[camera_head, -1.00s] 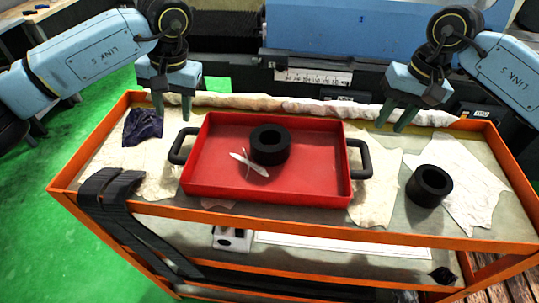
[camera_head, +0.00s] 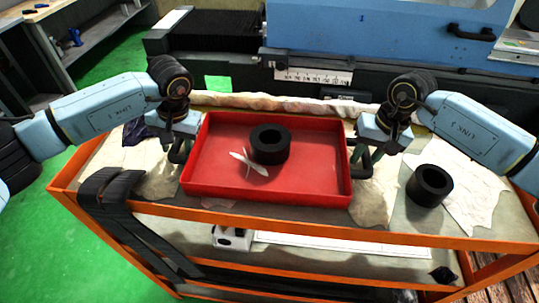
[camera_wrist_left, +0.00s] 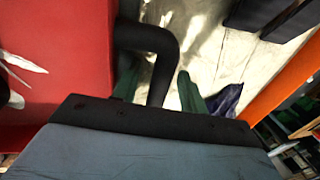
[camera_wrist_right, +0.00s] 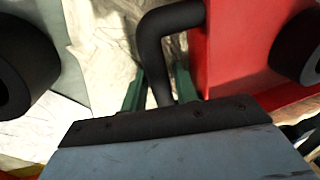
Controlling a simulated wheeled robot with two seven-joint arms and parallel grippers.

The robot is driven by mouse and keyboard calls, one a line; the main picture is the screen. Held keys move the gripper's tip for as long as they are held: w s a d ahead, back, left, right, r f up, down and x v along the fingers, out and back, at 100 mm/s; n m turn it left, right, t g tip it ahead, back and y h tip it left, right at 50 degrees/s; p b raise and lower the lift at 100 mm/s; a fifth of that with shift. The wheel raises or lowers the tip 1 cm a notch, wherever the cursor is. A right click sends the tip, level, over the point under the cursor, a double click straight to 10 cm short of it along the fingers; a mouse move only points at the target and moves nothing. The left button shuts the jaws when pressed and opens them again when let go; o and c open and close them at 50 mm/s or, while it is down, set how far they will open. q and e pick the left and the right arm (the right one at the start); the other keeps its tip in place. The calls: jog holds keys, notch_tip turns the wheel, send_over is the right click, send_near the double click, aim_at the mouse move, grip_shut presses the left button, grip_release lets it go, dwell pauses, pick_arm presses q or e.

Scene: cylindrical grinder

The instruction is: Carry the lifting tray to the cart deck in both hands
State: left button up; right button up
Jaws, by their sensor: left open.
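The red lifting tray (camera_head: 225,188) rests on the top deck (camera_head: 295,216) of an orange-framed cart. It holds a black ring (camera_head: 270,145) and a pale crossed piece (camera_head: 247,163). My left gripper (camera_head: 178,155) is at the tray's left handle. In the left wrist view, its open green fingers (camera_wrist_left: 158,92) stand on either side of the black left handle (camera_wrist_left: 163,45). My right gripper (camera_head: 362,158) is at the right handle. In the right wrist view, its fingers (camera_wrist_right: 160,90) are apart, with the black right handle (camera_wrist_right: 152,40) between them.
A second black ring (camera_head: 429,185) stands on the deck right of the tray. Black straps (camera_head: 110,195) hang over the front left edge. A rolled cloth (camera_head: 290,104) lies along the back. A blue machine (camera_head: 370,35) stands behind the cart.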

pick_arm(q)
jog(key=c, duration=0.6)
pick_arm(e)
jog(key=c, duration=0.6)
pick_arm(q)
grip_shut()
pick_arm(e)
grip_shut()
pick_arm(q)
jog(key=shift+w+r, duration=0.15)
jog(key=shift+r, duration=0.05)
pick_arm(e)
jog(key=shift+w+r, duration=0.15)
jog(key=shift+r, duration=0.05)
pick_arm(q)
jog(key=shift+r, duration=0.1)
pick_arm(e)
jog(key=shift+r, duration=0.15)
